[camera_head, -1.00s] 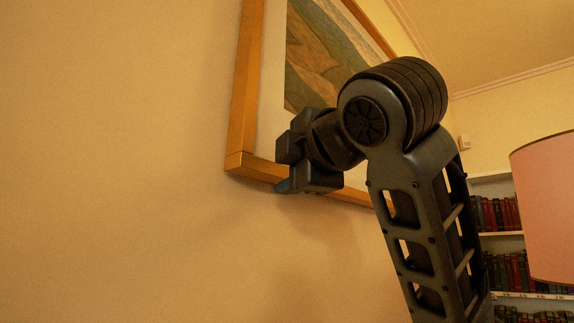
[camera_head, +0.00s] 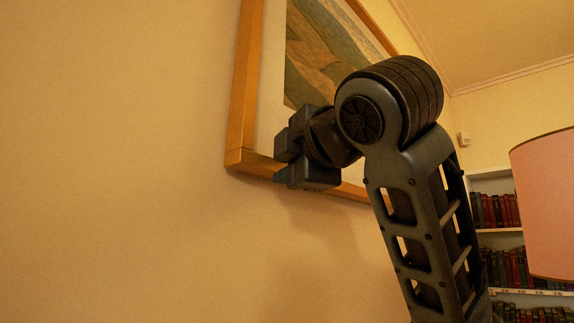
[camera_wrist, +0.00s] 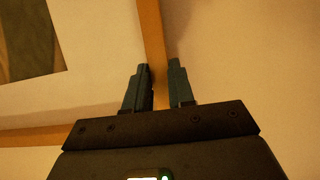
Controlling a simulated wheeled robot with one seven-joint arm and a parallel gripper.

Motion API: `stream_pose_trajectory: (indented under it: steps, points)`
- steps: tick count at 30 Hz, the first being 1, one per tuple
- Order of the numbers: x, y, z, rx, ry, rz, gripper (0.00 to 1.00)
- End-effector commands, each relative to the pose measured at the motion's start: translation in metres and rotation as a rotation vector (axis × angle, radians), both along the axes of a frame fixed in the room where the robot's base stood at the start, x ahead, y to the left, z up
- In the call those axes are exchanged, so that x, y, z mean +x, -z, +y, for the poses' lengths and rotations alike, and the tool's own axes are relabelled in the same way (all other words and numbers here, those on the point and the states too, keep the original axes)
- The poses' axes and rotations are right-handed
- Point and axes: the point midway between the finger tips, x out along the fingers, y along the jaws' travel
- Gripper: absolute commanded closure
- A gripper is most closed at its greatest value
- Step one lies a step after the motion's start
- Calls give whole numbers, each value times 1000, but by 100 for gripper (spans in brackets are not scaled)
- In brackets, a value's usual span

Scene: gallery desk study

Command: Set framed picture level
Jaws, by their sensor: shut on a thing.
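The framed picture (camera_head: 243,90) hangs on the wall, with a light wooden frame, a pale mat and a landscape image. Its upper part runs out of the head view. Its lower edge slopes down to the right there, seen from below and at an angle. My gripper (camera_head: 290,162) is at the lower edge, near the lower left corner. In the wrist view my gripper (camera_wrist: 160,70) has one finger on each side of a wooden frame bar (camera_wrist: 151,35), shut on it. Another frame bar (camera_wrist: 30,136) shows at the lower left, and the corner is hidden behind my gripper.
The bare yellow wall (camera_head: 110,160) is clear to the left of and below the frame. A pink lampshade (camera_head: 545,205) stands at the right, in front of a bookshelf (camera_head: 500,232) with several rows of books.

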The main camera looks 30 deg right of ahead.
Motion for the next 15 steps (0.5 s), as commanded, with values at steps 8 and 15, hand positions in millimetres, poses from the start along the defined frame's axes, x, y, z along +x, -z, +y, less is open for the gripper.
stream_pose_trajectory:
  steps: [8,15]
  points:
    - [0,3,-2,-2,1,1,100]
    - [6,13,-18,-32,1,-8,100]
